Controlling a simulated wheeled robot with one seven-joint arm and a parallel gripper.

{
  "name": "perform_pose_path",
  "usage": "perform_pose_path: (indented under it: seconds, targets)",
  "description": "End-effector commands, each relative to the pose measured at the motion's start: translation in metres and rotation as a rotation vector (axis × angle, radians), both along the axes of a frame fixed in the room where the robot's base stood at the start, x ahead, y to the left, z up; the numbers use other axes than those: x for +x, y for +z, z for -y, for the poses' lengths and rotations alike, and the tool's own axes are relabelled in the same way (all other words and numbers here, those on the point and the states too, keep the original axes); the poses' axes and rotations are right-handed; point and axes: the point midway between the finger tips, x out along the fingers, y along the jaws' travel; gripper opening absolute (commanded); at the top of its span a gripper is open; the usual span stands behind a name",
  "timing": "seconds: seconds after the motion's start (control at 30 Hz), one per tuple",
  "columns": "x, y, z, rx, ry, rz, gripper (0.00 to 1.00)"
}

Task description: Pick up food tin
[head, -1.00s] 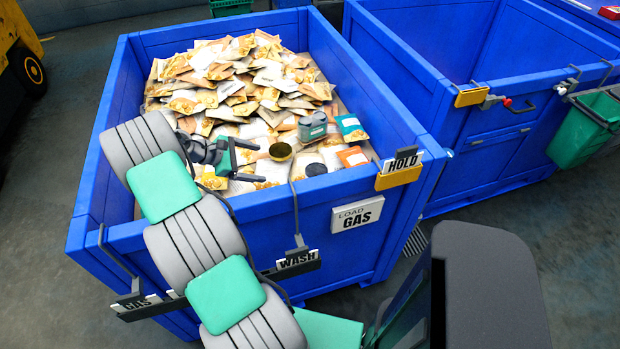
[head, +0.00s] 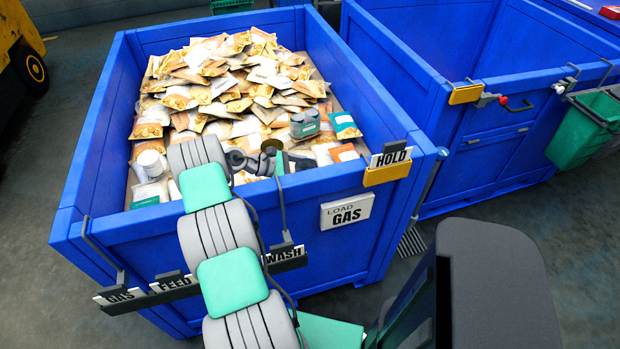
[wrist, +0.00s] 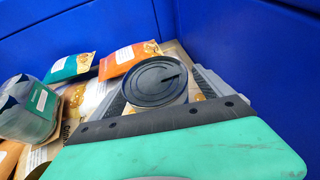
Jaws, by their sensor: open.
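A round tin with a dark lid (wrist: 154,80) stands upright among food packets in the wrist view. In the head view my gripper (head: 286,162) is low over the front right of the full blue bin, and that tin is mostly hidden there. A gold-coloured tin (head: 271,146) is partly hidden behind my gripper.
A grey package with a green label (head: 305,124) stands right behind my gripper; it also shows in the wrist view (wrist: 28,108). Teal (wrist: 69,68) and orange (wrist: 130,60) packets lie close by. The blue bin walls (wrist: 235,45) rise near.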

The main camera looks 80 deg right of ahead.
Motion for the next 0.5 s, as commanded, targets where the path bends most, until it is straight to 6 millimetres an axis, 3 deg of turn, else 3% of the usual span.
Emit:
perform_pose_path:
  seconds: [0.13,0.5]
  targets:
    - [0.0094,0.0004,-0.0021,0.000,0.017,0.000,0.80]
    - [0.0080,0.0002,-0.0019,0.001,0.014,0.001,0.50]
